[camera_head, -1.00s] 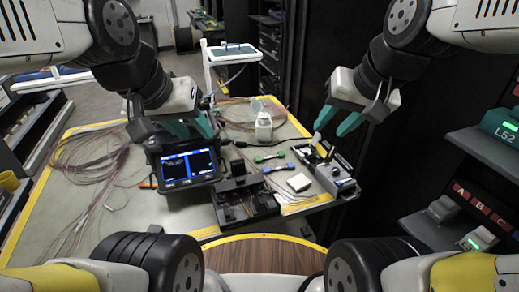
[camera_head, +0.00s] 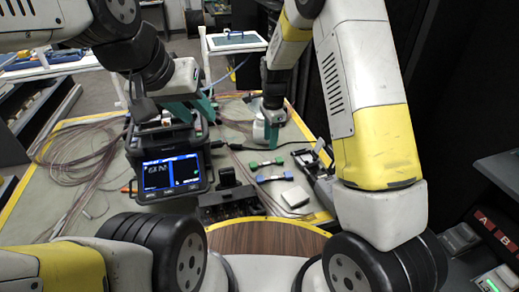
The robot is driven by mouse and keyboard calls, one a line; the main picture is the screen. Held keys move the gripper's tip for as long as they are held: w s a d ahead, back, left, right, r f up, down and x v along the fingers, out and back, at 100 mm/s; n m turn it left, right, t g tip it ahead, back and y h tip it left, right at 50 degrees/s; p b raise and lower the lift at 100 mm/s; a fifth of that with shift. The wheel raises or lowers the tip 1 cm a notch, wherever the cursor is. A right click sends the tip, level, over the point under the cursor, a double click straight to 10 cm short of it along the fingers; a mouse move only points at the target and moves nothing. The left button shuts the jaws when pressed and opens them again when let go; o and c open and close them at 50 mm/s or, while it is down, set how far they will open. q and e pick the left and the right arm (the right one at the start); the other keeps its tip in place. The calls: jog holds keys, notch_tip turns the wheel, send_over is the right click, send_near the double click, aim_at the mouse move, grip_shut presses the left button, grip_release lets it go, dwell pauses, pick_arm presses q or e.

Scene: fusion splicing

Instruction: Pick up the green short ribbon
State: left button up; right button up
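The green short ribbon (camera_head: 266,163) lies on the table, just behind a similar blue ribbon (camera_head: 274,178). My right gripper (camera_head: 273,142) points down above and slightly behind the green ribbon, apart from it. Its teal fingers are seen nearly edge-on, so I cannot tell how far apart they are. They cover part of the bottle behind. My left gripper (camera_head: 196,116) is open and empty, with its teal fingers over the back of the black fusion splicer (camera_head: 151,199).
A black tray device (camera_head: 231,203) stands beside the splicer. Another black device (camera_head: 313,163) is partly hidden by my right arm. Loose fibres (camera_head: 75,160) cover the left of the table.

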send_over(266, 164)
jog(key=shift+m, duration=0.3)
jog(key=f, duration=0.4)
jog(key=shift+d+f, duration=0.25)
jog(key=shift+d, duration=0.05)
jog(key=f, duration=0.5)
jog(key=shift+w+a+f, duration=0.15)
jog(key=shift+a+f, duration=0.1)
jog(key=shift+f, duration=0.15)
grip_shut()
